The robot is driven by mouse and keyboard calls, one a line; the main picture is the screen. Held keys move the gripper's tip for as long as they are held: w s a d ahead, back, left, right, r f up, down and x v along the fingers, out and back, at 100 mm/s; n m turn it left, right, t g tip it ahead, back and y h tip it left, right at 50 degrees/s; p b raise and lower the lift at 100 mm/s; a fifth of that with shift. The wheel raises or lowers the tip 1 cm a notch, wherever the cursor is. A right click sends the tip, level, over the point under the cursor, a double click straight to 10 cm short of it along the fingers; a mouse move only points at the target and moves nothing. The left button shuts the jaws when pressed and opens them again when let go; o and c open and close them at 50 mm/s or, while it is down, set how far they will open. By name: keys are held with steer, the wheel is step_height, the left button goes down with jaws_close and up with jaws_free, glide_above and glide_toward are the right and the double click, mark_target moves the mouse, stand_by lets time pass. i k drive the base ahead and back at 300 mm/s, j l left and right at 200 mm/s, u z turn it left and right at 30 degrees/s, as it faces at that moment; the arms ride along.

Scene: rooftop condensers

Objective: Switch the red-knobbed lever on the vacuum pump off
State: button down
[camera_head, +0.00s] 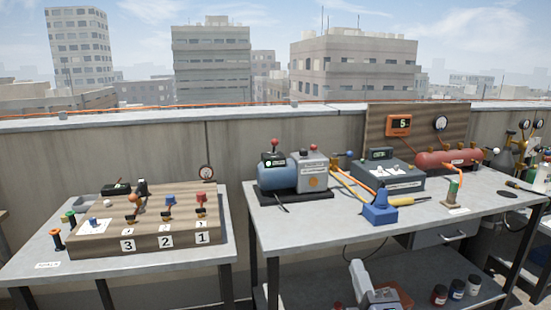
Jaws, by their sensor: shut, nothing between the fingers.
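The vacuum pump (277,172), a blue cylinder joined to a grey box on a dark base, stands at the left end of the middle bench. A lever with a red knob (274,143) rises nearly upright from a black block on top of the pump. Another red knob (313,148) sits on the grey box; how it is mounted is too small to tell. My gripper (357,266) appears as a light grey shape at the bottom centre, shut and empty. It is apart from the pump, below and to the right of it in the picture.
A numbered lever board (146,235) fills the left table. Right of the pump stand a grey gauge box (390,178), a blue block (380,212) and a red tank (450,160). Jars (457,289) stand on the lower shelf. The bench front before the pump is mostly clear.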

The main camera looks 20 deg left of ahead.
mark_target(274, 142)
steer(key=i+j, duration=0.65)
steer(key=j, duration=0.15)
steer(key=i+j, duration=0.7)
steer(key=j, duration=0.1)
